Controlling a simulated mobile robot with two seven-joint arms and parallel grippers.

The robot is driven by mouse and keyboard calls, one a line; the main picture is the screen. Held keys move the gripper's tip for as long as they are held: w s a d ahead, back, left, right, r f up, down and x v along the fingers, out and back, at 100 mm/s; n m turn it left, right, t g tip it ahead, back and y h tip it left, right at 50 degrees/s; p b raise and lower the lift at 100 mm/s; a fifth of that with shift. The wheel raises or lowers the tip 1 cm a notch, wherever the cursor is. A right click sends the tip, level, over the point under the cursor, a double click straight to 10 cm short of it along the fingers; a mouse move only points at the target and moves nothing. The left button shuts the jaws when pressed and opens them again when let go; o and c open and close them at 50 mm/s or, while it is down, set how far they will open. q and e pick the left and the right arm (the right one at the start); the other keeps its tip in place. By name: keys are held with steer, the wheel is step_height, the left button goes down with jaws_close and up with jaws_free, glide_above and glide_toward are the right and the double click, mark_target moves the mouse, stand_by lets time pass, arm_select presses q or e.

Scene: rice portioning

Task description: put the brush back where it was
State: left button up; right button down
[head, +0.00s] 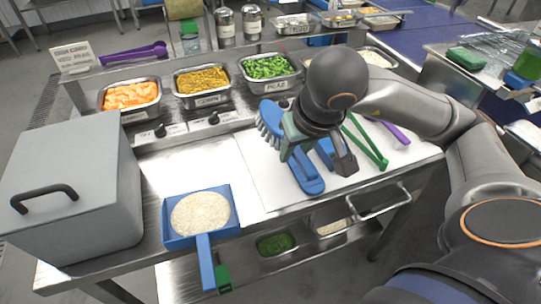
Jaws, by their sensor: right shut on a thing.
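My left gripper is not in view.
A blue pan of rice (233,207) sits at the front, beside a grey lidded box (70,190). Green tongs (366,148) and a purple utensil (397,134) lie right of the gripper. Food trays (203,102) line the back. The board's left part is clear.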

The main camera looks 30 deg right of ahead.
glide_toward(268, 173)
steer(key=shift+w+d+f, duration=0.35)
steer(key=shift+w+f, duration=0.3)
steer(key=shift+w, duration=0.05)
steer(key=x, duration=0.3)
steer(key=shift+s+a+f, duration=0.1)
steer(key=shift+s+a, duration=0.1)
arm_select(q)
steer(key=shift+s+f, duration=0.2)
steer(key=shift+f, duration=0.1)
arm_select(e)
steer(key=shift+f, duration=0.55)
steer(key=shift+f+b, duration=0.2)
steer(key=shift+b, duration=0.15)
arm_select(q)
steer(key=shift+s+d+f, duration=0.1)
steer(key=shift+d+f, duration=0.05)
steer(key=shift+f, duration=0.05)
arm_select(e)
steer(key=c, duration=0.6)
jaws_free()
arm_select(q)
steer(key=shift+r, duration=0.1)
arm_select(e)
steer(key=shift+r, duration=0.1)
